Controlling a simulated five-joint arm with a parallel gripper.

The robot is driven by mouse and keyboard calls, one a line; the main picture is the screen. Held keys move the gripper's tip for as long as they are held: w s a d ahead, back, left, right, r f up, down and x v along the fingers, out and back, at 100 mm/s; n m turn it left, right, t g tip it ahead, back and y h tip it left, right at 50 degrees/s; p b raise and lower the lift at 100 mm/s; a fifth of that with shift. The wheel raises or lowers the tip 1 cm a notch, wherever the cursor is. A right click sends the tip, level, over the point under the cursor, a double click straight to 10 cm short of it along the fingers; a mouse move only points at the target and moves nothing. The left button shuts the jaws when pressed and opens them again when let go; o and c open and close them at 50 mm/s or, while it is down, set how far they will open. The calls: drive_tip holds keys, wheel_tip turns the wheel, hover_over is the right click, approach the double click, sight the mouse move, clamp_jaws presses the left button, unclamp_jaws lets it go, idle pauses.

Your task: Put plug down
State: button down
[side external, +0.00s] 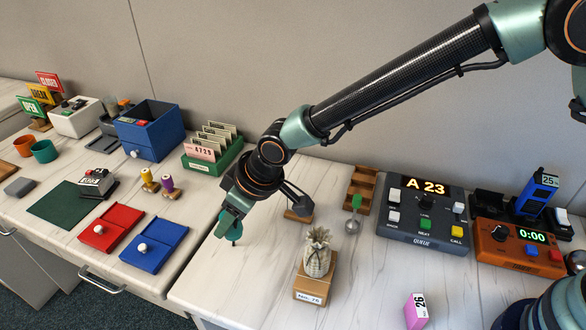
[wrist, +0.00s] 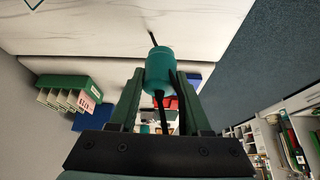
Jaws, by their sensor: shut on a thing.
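My gripper (side external: 229,224) points down over the pale marbled counter (side external: 258,262), near the gap with the left-hand counter. It is shut on the teal plug (side external: 237,231). In the wrist view the teal plug (wrist: 160,66) sits between the two green fingers of my gripper (wrist: 161,80). A thin dark tip sticks out of its far end and a dark stem runs back toward the palm. In the side view the fingers hide most of the plug. It is low over the counter; I cannot tell whether its tip touches.
Red (side external: 112,227) and blue (side external: 154,247) trays lie left, and a green card holder (side external: 213,155) behind. A queue console (side external: 422,226) stands farther right.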

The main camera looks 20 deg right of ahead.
sight(235, 237)
drive_tip(key=shift+f, duration=2)
drive_tip(key=shift+f, duration=0.4)
drive_tip(key=shift+f, duration=0.25)
drive_tip(key=c, duration=0.7)
unclamp_jaws()
drive_tip(key=o, duration=0.3)
drive_tip(key=shift+s+d+f, duration=0.1)
drive_tip(key=shift+o, duration=0.2)
